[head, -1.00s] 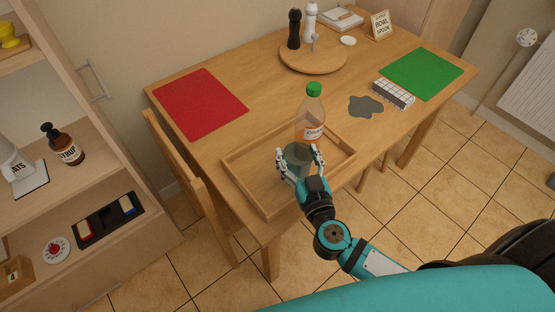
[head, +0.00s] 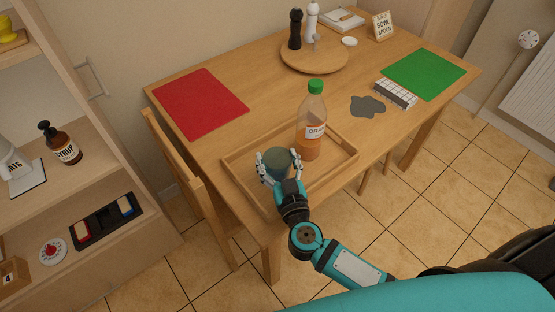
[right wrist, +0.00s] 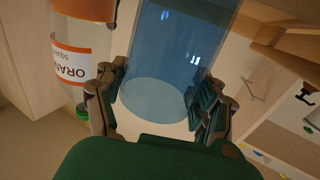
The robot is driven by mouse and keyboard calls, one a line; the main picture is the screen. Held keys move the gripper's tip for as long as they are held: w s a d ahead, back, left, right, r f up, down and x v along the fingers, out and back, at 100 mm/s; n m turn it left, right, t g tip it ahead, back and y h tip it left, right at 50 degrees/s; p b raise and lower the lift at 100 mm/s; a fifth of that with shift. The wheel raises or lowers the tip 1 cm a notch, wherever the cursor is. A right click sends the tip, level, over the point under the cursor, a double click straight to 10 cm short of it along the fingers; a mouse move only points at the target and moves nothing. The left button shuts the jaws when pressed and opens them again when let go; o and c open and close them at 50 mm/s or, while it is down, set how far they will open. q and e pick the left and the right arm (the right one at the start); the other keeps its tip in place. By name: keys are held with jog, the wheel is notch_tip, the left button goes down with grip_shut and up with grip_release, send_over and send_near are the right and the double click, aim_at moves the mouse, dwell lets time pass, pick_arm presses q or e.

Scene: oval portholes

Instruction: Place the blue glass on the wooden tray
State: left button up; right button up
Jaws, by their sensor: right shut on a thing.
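The blue glass (head: 278,161) is see-through and looks grey-blue in the head view. My right gripper (head: 273,168) is shut around it, with a finger on each side. In the right wrist view the glass (right wrist: 175,60) stands between the two fingers (right wrist: 160,105). The wooden tray (head: 336,168) is a shallow rimmed rectangle on the table's front part. The glass is over the left part of the tray; whether its base touches the tray is hidden by the gripper. My left gripper is not in view.
An orange-labelled bottle (head: 312,125) with a green cap stands in the tray, right of the glass; it also shows in the right wrist view (right wrist: 80,45). A grey spill patch (head: 367,106), a red mat (head: 200,103) and a green mat (head: 425,74) lie beyond. A chair (head: 180,170) stands left.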

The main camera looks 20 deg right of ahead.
jog(key=o, duration=1.4)
jog(key=shift+f, duration=0.1)
jog(key=shift+s, duration=0.1)
jog(key=s, duration=1.2)
jog(key=shift+a, duration=0.35)
